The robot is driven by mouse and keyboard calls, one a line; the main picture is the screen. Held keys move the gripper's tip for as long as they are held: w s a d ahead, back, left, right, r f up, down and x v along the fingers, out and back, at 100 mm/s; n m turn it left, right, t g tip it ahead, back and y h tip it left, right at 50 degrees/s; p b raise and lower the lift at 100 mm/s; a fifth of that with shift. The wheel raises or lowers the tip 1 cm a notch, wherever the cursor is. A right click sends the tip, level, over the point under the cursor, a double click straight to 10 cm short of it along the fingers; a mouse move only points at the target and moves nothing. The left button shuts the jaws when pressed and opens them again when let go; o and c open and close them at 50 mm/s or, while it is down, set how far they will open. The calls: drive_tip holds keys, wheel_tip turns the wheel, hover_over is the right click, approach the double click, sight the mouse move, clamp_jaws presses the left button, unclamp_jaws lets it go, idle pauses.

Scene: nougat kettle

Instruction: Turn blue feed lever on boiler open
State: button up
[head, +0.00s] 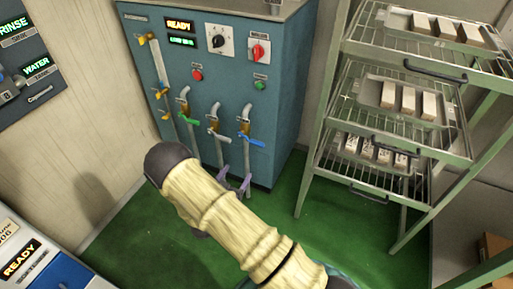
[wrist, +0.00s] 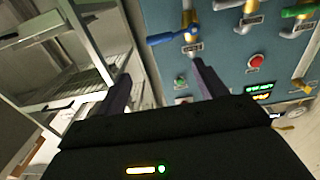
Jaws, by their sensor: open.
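The boiler (head: 285,115) is a teal cabinet with several valve levers on its front. The blue feed lever (head: 251,140) is the rightmost of the lower row, on a brass valve with a grey pipe; its handle points right. My gripper (head: 235,180) is open and empty, its two purple fingers below the blue lever in the picture. In the wrist view, turned roughly upside down, the blue lever (wrist: 172,37) lies just beyond and between the fingertips (wrist: 161,70), apart from them. My arm hides part of the floor.
A green lever (head: 188,121) and a white lever (head: 217,134) sit left of the blue one. Red (head: 196,75) and green (head: 260,85) buttons are above. A metal rack (head: 335,155) with trays stands right. Green floor (head: 285,215) is clear between.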

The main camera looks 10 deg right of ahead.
sight(255, 144)
drive_tip(key=shift+b+x, duration=2)
drive_tip(key=shift+x, duration=6.65)
drive_tip(key=c, duration=1.4)
drive_tip(key=shift+w+a, duration=0.1)
